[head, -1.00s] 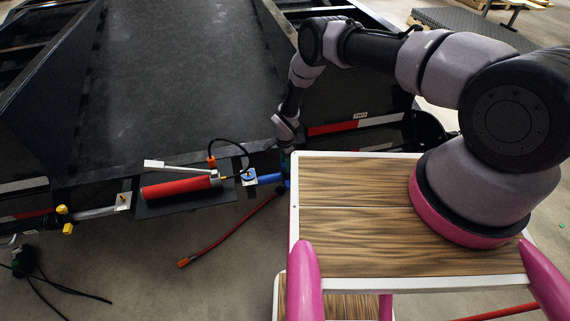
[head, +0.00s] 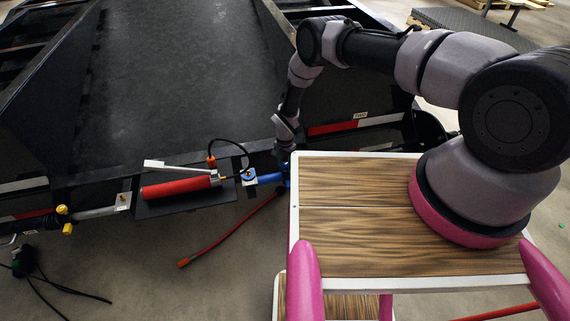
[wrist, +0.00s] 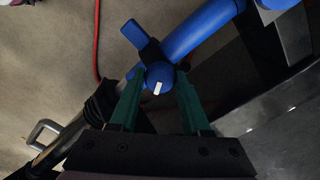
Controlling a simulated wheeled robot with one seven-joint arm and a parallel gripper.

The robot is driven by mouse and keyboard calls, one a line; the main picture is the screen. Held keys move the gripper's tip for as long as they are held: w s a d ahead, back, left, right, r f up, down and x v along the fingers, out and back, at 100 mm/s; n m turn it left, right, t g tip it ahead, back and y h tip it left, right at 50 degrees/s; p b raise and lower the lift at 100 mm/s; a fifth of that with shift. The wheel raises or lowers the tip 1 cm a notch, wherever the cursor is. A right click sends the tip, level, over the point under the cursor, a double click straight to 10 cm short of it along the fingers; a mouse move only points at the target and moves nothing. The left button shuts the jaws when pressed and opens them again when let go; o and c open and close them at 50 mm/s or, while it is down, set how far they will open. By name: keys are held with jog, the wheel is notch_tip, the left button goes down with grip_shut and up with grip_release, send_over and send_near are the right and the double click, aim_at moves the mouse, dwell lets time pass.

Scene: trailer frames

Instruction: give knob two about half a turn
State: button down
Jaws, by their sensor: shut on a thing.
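A round blue knob (wrist: 159,76) with a white mark on its face shows in the wrist view. The mark stands nearly upright, tilted slightly right at the top. My gripper (wrist: 160,84) has its green fingers on either side of the knob and is shut on it. In the head view my wrist (head: 287,130) reaches down at the trailer's front edge; the knob and fingertips are hard to make out there. A label reading TWO (head: 360,115) is on the trailer to the right of my wrist.
A blue tube (wrist: 205,26) and a flat blue lever (wrist: 141,39) lie just beyond the knob. A red cylinder (head: 178,188) sits left on the trailer front. My wood-topped base is close on the right.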

jog(key=n, duration=1.4)
jog(key=shift+n, duration=0.3)
jog(key=n, duration=0.3)
jog(key=shift+n, duration=0.3)
jog(key=n, duration=0.3)
jog(key=shift+n, duration=0.3)
jog(key=n, duration=0.4)
jog(key=shift+n, duration=1.8)
